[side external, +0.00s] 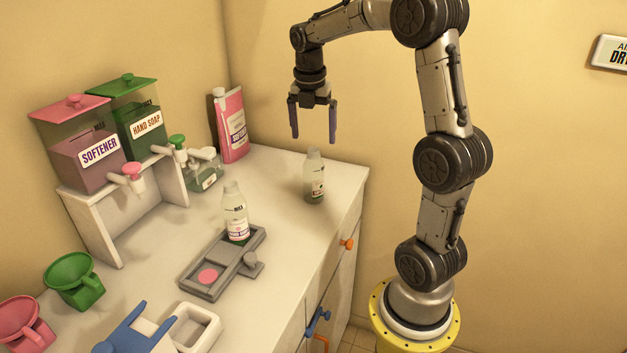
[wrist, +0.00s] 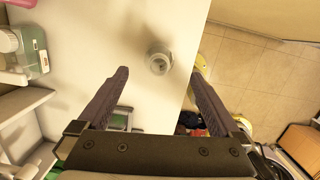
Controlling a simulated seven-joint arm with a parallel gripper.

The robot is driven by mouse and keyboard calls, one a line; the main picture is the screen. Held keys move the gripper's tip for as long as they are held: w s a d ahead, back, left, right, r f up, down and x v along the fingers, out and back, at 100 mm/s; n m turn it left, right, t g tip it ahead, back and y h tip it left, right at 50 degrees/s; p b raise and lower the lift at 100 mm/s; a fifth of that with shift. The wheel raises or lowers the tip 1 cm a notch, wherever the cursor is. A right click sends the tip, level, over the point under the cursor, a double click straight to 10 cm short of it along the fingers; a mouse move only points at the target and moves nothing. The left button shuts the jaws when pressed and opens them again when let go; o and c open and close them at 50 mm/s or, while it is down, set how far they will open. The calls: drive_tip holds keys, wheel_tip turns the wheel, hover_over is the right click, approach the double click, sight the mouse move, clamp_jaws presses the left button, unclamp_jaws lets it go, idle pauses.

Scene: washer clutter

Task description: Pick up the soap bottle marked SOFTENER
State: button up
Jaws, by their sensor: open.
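A clear bottle (side external: 314,180) with dark contents and a small unreadable label stands upright near the counter's right edge. Another clear bottle (side external: 235,208) with a pink and purple label, too small to read surely, stands on a grey tray. A pink pack (side external: 230,125) with a label that seems to read SOFTENER stands at the back wall. My gripper (side external: 313,138) is open and empty, pointing down above the edge bottle, apart from it. In the wrist view that bottle (wrist: 159,62) shows from above, just beyond and between the fingertips (wrist: 158,75).
Dispensers marked SOFTENER (side external: 95,163) and HAND SOAP (side external: 139,128) stand on a white stand at left. A squat green bottle (side external: 208,180) is beside them. The grey tray (side external: 190,283) holds a pink disc. Green (side external: 76,279) and pink (side external: 18,320) funnels sit front left. Counter around the edge bottle is clear.

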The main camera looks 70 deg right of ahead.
sight(314, 161)
drive_tip(key=f, duration=0.6)
drive_tip(key=d+f, duration=0.1)
drive_tip(key=f, duration=0.2)
drive_tip(key=shift+w+f, duration=0.1)
drive_tip(key=shift+w, duration=0.05)
clamp_jaws()
idle(0.3)
